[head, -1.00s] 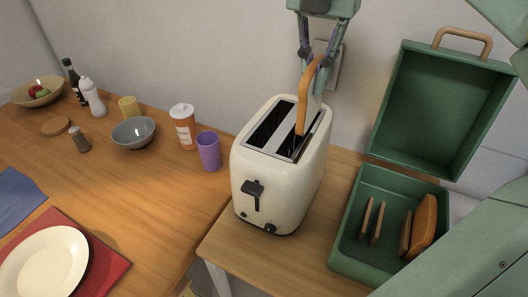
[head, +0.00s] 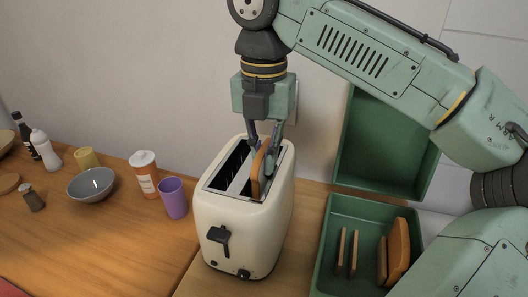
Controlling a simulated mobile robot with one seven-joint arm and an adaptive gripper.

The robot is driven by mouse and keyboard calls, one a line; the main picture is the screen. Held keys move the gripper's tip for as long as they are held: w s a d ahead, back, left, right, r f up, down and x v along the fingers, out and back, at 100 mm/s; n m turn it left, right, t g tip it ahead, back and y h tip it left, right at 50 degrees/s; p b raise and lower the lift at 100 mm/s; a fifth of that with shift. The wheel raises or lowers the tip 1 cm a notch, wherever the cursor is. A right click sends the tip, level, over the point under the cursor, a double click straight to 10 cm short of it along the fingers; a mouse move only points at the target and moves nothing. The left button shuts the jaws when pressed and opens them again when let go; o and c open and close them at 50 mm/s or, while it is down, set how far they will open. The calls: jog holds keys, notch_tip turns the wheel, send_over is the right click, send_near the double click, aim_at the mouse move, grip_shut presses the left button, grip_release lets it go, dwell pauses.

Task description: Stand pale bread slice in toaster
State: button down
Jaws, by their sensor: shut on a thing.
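The cream toaster (head: 240,225) stands upright on the wooden surface, with two long slots on top and a black lever on its front. A bread slice with a tan crust (head: 259,172) stands upright, its lower part down in the right-hand slot and its upper part above the toaster top. I see it mostly edge-on, so its face color is hard to tell. My gripper (head: 264,143) points down over the toaster and is shut on the upper part of this slice. The left-hand slot (head: 232,163) looks empty. The slice's lower edge is hidden inside the toaster.
An open green bread box (head: 328,262) stands right of the toaster, holding several slices and a crusty end piece (head: 398,252). A purple cup (head: 173,198), an orange-and-white shaker (head: 144,174) and a grey bowl (head: 91,185) stand to the left. The wall is close behind.

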jog(key=shift+f, duration=0.1)
jog(key=c, duration=1.7)
grip_release()
notch_tip(320, 180, up, 12)
jog(key=p, duration=0.3)
